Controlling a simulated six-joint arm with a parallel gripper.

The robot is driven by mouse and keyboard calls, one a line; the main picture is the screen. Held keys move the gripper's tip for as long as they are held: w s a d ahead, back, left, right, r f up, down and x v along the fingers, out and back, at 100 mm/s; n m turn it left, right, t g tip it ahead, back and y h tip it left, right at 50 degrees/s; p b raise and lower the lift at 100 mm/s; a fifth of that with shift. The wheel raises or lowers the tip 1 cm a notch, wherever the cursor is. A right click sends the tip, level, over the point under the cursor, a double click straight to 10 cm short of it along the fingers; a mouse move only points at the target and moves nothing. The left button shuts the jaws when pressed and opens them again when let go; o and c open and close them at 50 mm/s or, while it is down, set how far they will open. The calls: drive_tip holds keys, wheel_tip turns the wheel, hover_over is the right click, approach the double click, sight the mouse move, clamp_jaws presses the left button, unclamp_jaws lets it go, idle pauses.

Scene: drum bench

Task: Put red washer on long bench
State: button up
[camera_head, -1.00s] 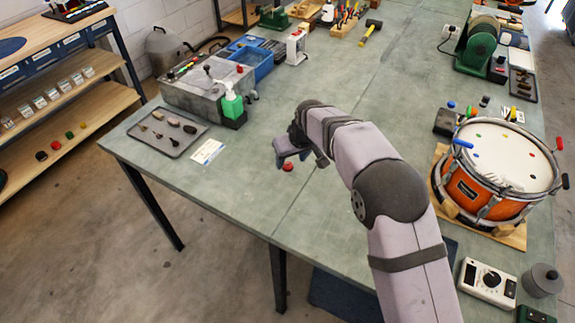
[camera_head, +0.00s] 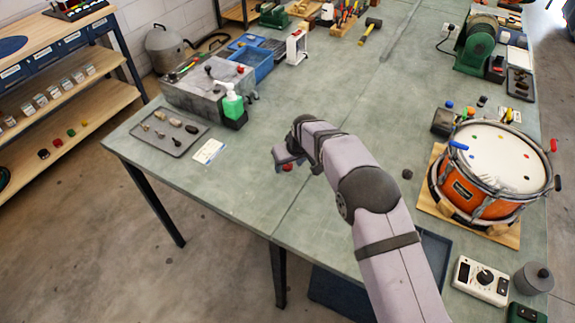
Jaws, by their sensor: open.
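A small round red piece (camera_head: 287,167) shows just under my gripper (camera_head: 289,159), above or on the grey-green top of the long bench (camera_head: 265,205). It is partly hidden by the gripper, and I cannot tell whether it is the red washer. My gripper is open, low over the bench's front left part. I cannot tell whether its fingers touch the red piece.
A tray of small tools (camera_head: 172,147), a white card (camera_head: 208,151) and a grey box with a green bottle (camera_head: 232,103) stand left of my gripper. An orange drum (camera_head: 478,185) and a small dark knob (camera_head: 407,173) are at the right. The bench middle is mostly clear.

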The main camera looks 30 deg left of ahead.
drive_tip(key=c, duration=1.2)
drive_tip(key=shift+c, duration=0.2)
drive_tip(key=shift+r, duration=0.1)
